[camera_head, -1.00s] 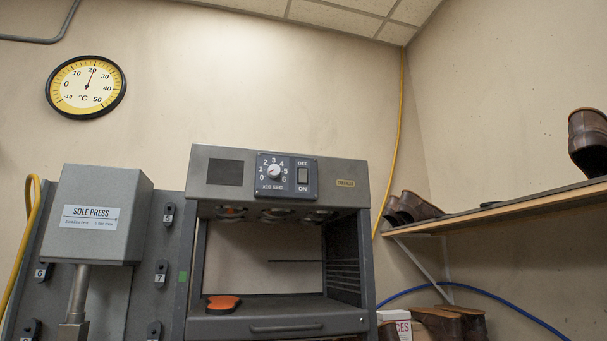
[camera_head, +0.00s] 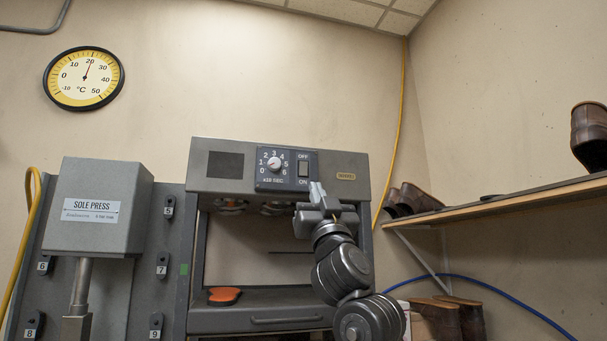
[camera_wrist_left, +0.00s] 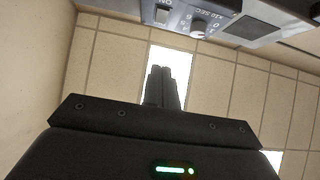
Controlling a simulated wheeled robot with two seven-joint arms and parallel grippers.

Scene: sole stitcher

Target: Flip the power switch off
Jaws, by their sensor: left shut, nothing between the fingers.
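The power switch (camera_head: 303,169) is a rocker between the labels OFF above and ON below, on the dark control panel of the grey machine. It also shows at the top of the left wrist view (camera_wrist_left: 162,14). My left gripper (camera_head: 317,187) is shut and empty, just below and right of the switch in the head view. In the left wrist view its closed fingers (camera_wrist_left: 160,72) point up toward the panel, with a visible gap below the switch. My right gripper is not in view.
A round dial (camera_head: 274,164) sits left of the switch on the panel. The SOLE PRESS box (camera_head: 97,207) stands to the left. A shelf (camera_head: 500,204) with shoes is on the right wall. An orange sole piece (camera_head: 224,296) lies in the machine's open bay.

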